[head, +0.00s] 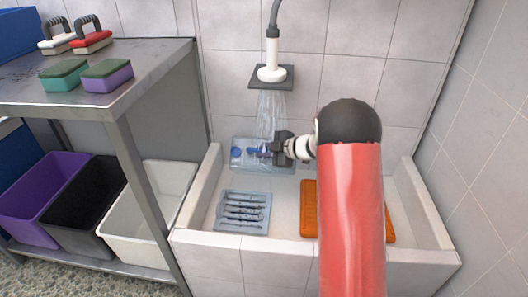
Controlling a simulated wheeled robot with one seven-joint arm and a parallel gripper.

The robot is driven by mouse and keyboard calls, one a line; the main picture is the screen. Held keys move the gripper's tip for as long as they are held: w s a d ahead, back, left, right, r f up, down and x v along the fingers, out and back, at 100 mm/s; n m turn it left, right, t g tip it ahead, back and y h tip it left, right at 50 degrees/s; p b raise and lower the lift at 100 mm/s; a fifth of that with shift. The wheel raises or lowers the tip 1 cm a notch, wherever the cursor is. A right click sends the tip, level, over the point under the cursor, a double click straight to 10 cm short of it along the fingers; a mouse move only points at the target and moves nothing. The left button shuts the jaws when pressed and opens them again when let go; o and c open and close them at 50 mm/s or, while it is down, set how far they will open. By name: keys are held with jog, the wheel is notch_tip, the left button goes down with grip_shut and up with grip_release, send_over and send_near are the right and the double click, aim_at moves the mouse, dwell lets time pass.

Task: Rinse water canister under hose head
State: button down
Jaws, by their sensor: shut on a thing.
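The water canister (242,153) is a clear, pale blue container with a blue cap. It is at the back left of the tiled basin, under the falling water. My gripper (262,151) is shut on it from the right, at a blue part near its top. The hose head (271,75) is white, held at a dark square bracket on the wall, pointing down. Its water streams (270,112) fall onto the canister and gripper area. The canister's right part is hidden behind my gripper. I cannot tell whether the canister touches the basin floor.
The basin has raised tiled walls (195,205). A grey slatted grate (243,212) and an orange mat (308,210) lie inside. A metal table (140,62) at left bears sponges and brushes, with purple, black and white bins (150,245) below.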

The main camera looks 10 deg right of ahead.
aim_at(252, 150)
jog(key=shift+a, duration=0.1)
jog(key=shift+w+a+p, duration=0.2)
jog(key=shift+w+a, duration=0.15)
jog(key=shift+a, duration=0.6)
jog(key=shift+w+a+p, duration=0.15)
jog(key=shift+w+a, duration=0.15)
jog(key=shift+a, duration=0.6)
jog(key=shift+s, duration=0.1)
jog(key=s+a+b, duration=0.3)
jog(key=s+a, duration=0.1)
jog(key=s, duration=0.9)
jog(key=shift+a, duration=0.15)
jog(key=shift+s+r, duration=0.1)
dwell(0.6)
